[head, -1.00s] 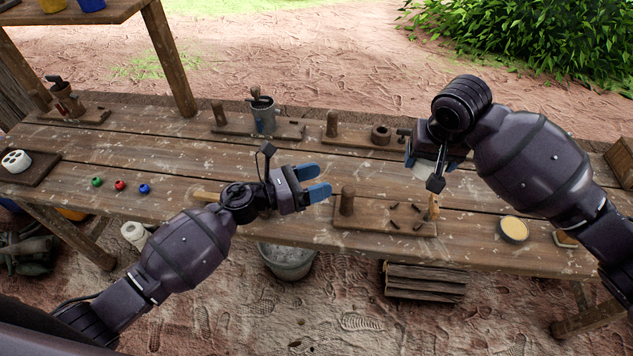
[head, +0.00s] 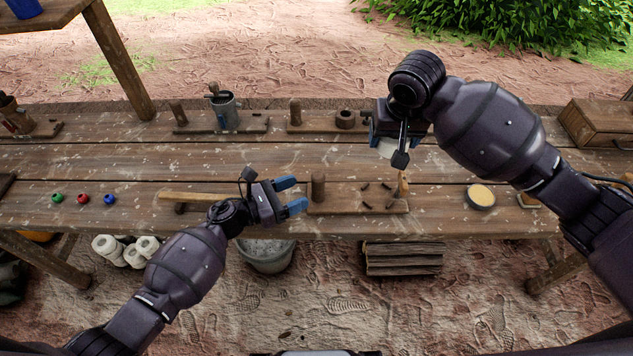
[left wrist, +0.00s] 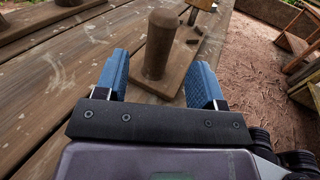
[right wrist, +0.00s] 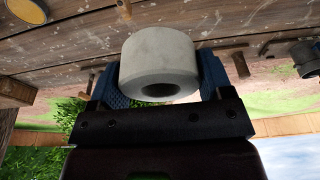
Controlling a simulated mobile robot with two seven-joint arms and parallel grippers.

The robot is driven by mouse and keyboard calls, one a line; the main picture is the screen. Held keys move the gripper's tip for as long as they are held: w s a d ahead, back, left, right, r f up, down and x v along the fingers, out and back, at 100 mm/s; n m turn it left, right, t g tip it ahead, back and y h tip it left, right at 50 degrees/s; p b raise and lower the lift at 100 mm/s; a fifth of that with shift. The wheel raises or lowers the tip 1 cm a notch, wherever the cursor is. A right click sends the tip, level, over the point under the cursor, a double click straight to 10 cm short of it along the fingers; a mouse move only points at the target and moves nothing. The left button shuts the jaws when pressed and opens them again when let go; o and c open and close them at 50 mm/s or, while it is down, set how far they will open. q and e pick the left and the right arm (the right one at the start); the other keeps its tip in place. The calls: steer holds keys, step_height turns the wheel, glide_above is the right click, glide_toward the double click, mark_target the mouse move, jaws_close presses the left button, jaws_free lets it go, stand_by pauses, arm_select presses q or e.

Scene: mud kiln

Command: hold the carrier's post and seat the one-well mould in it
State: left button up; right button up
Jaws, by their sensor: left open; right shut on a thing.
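The carrier is a wooden board (head: 340,205) near the bench's front edge, with a round upright post (head: 318,187) at its left end and several short dark pegs at its right part. My left gripper (head: 291,196) is open just left of the post. In the left wrist view the post (left wrist: 160,45) stands ahead, between the lines of the two blue fingers. My right gripper (right wrist: 160,85) is shut on the one-well mould (right wrist: 158,62), a pale grey cylinder with one round hole. In the head view the mould (head: 386,149) is held above the bench behind the carrier, partly hidden by the gripper.
A small wooden piece (head: 403,184) stands at the carrier's right end. A wooden-handled tool (head: 190,197) lies left of my left gripper. Other post boards, one with a metal mug (head: 226,111), line the back. A round yellow-topped tin (head: 480,196) sits to the right.

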mark_target(317, 183)
arm_select(q)
steer(key=shift+x, duration=3.15)
steer(key=c, duration=1.1)
arm_select(e)
steer(key=shift+t, duration=0.4)
step_height(317, 183, down, 12)
